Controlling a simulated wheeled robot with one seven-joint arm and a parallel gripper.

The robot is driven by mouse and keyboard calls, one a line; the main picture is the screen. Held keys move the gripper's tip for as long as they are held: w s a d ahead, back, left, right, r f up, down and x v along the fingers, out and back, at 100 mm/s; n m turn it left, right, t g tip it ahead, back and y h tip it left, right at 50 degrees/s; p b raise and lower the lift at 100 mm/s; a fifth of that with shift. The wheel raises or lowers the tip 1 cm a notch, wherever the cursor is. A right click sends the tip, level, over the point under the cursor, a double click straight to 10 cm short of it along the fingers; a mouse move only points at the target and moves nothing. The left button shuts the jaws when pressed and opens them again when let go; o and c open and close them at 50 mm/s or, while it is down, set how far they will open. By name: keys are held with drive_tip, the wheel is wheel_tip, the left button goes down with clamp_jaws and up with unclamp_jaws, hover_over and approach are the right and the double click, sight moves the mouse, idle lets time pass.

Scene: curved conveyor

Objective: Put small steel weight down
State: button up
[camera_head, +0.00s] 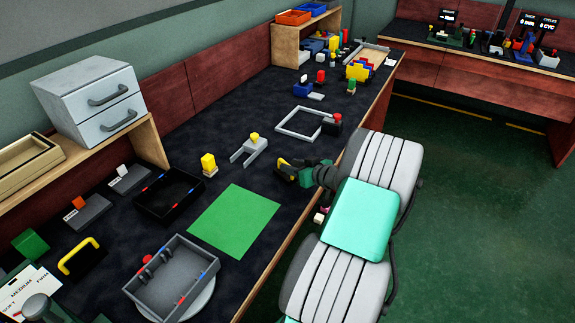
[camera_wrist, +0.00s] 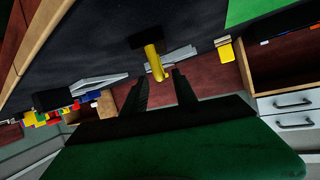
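The small steel weight appears to be the dark block with a yellow handle in the wrist view (camera_wrist: 154,62). It also shows, small and partly covered, in the head view (camera_head: 283,162). In the wrist view its dark base is upright on or close to the dark bench top. My gripper (camera_wrist: 161,76) is at the handle, level with its top end. The two black fingers stand on either side of the handle, with a gap visible on each side. In the head view my gripper (camera_head: 293,168) is over the bench near its front edge.
A green mat (camera_head: 235,220) lies front left of the gripper. A grey fork with a yellow knob (camera_head: 250,150) is just left, a grey frame (camera_head: 290,118) with a red-knobbed block (camera_head: 332,123) behind. Black (camera_head: 157,208) and grey trays (camera_head: 150,298) stand further left.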

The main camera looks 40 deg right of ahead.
drive_tip(key=v, duration=0.9)
